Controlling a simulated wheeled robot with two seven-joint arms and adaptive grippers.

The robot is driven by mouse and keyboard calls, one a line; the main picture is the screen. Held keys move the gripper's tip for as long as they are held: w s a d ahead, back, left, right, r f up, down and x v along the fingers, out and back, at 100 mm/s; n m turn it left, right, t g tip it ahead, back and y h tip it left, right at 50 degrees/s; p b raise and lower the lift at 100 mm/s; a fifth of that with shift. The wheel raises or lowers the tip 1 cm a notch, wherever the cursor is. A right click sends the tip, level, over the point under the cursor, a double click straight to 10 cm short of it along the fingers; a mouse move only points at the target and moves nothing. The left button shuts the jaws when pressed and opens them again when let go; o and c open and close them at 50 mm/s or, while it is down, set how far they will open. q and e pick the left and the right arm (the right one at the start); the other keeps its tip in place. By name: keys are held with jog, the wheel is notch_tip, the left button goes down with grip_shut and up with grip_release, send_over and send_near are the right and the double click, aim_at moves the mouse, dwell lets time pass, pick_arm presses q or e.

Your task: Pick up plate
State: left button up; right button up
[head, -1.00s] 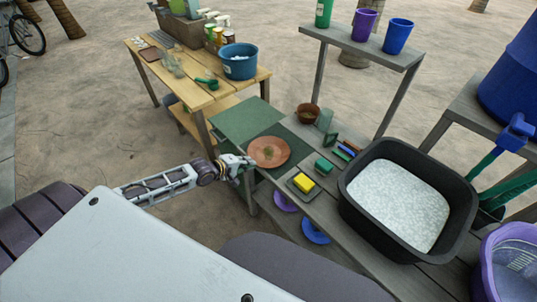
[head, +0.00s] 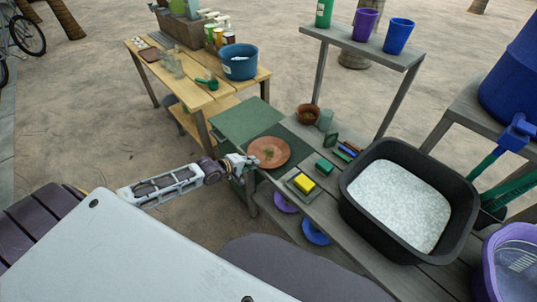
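A round terracotta-brown plate (head: 269,151) lies flat on a dark green mat on the grey table, with a small dark mark near its middle. My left gripper (head: 250,161) is at the plate's left edge, with its fingertips touching or very close to the rim. The fingers are too small to tell whether they are open or closed on the rim. My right gripper is not in view.
A yellow sponge on a small tray (head: 294,191), a green block (head: 324,167) and a brown pot (head: 308,114) stand near the plate. A black tub (head: 352,205) of white grains is at right. A wooden table (head: 190,75) with a blue bucket (head: 239,66) is behind.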

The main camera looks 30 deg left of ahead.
pick_arm(q)
grip_shut()
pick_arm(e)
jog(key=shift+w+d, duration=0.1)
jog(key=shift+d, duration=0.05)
